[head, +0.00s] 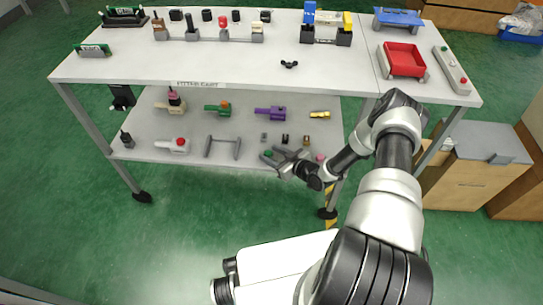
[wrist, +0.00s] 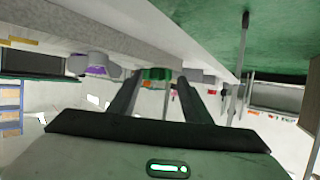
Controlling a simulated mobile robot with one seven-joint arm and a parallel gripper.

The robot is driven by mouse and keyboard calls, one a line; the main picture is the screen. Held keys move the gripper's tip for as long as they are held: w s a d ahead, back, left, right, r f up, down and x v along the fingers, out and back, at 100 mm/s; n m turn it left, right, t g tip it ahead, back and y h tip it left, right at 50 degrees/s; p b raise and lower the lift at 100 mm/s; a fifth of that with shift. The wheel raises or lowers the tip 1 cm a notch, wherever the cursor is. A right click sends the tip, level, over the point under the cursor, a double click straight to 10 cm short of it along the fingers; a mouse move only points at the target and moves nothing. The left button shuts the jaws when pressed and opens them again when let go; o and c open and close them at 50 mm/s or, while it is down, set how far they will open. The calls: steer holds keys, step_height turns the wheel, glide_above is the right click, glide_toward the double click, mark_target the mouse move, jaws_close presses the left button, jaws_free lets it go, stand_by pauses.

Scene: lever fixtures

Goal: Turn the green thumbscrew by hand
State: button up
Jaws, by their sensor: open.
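The green thumbscrew (head: 268,153) appears as a small green piece near the front edge of the lower shelf, partly covered by my gripper. My gripper (head: 279,157) is open at this edge, its fingers pointing left in the head view. In the wrist view the green piece (wrist: 157,74) lies between and just beyond the two open fingertips (wrist: 159,82). Nothing is held. I cannot tell whether either finger touches it.
A purple-handled fixture (head: 270,113) and a green-handled one (head: 217,108) stand farther back on the lower shelf (head: 190,120). Small blocks (head: 285,139) and a pink knob (head: 320,157) are close to my gripper. The upper tabletop (head: 240,70) overhangs the shelf. Open floor lies in front.

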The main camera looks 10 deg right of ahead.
steer(key=shift+w, duration=0.15)
steer(key=c, duration=1)
steer(key=shift+a, duration=0.1)
steer(key=shift+c, duration=0.2)
steer(key=shift+m+h+p, duration=0.35)
steer(key=shift+m+h, duration=0.05)
steer(key=shift+h, duration=0.1)
steer(key=shift+s+a+m+t+h+p, duration=0.2)
steer(key=shift+a+m+t+h+p, duration=0.1)
steer(key=shift+m+t+h+p, duration=0.5)
steer(key=m+h, duration=0.1)
steer(key=h, duration=0.1)
steer(key=m+h+p, duration=0.1)
steer(key=m, duration=0.1)
steer(key=m+h, duration=0.1)
steer(key=h, duration=0.1)
steer(key=shift+a+m+h+p, duration=0.3)
steer(key=shift+a+m, duration=0.1)
steer(key=m+h, duration=0.3)
steer(key=shift+w+a+f+g+h, duration=0.1)
steer(key=shift+a+g+h, duration=0.2)
steer(key=shift+h, duration=0.1)
steer(key=shift+w+m+g+h+b, duration=0.15)
steer(key=shift+m+g+h+b, duration=0.25)
steer(key=shift+m+g+h, duration=0.9)
steer(key=shift+m+t+h, duration=0.3)
steer(key=shift+m+h, duration=0.2)
steer(key=shift+m, duration=0.1)
